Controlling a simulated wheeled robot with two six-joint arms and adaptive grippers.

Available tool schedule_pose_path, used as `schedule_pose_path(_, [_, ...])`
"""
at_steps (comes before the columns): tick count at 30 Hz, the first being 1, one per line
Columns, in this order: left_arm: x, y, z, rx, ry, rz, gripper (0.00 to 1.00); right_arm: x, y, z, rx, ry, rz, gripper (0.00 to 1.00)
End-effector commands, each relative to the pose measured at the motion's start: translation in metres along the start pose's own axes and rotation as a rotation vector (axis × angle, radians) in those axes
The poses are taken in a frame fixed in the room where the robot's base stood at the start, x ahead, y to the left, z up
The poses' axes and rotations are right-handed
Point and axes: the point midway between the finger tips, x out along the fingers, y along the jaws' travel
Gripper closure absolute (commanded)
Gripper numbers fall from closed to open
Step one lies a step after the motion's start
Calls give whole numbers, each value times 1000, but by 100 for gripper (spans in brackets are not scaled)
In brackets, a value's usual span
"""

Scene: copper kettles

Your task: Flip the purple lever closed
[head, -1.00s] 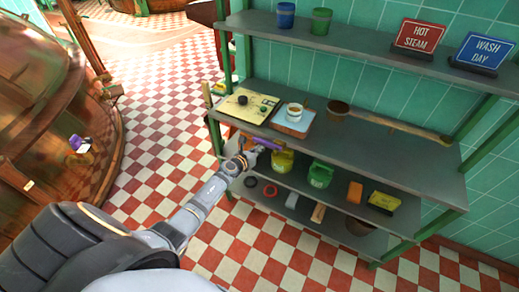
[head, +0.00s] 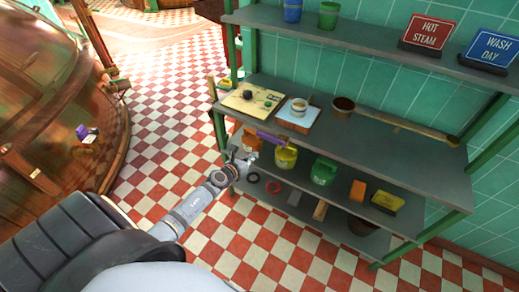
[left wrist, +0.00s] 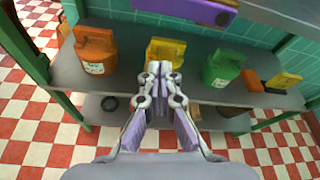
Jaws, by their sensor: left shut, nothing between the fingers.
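My left gripper (head: 250,158) is just below and in front of the lever's left part. In the left wrist view its fingertips (left wrist: 158,68) are together and empty, with the lever above them. I cannot tell whether the gripper touches the lever. My right gripper is not in view.
Orange (left wrist: 95,50), yellow (left wrist: 165,52) and green (left wrist: 221,68) containers stand on the shelf below. A yellow board (head: 250,100) and a white cup (head: 299,104) are on the middle shelf. A copper kettle (head: 50,85) with another purple part (head: 82,132) stands left. Checkered floor lies between.

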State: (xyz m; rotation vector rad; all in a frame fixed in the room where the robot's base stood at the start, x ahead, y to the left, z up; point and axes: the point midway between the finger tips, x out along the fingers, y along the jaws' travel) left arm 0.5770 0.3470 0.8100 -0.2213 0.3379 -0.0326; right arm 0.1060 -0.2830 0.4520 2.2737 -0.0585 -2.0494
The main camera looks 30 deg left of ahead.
Motion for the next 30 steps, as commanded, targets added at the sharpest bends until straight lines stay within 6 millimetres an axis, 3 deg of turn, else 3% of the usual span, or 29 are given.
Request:
schedule_pose_path(6, [-22, -2, 0, 0, 1, 0, 100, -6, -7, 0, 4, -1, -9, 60])
schedule_pose_path(24, [-24, -1, -3, -10, 2, 2, 100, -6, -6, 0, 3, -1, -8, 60])
schedule_pose_path(26, [-25, 3, -14, -73, 13, 16, 100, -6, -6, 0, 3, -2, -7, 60])
schedule_pose_path(29, [-33, 22, -60, -350, 53, 89, 100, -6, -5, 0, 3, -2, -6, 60])
schedule_pose_path(30, [-39, 32, -88, -514, 73, 141, 100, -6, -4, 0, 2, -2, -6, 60])
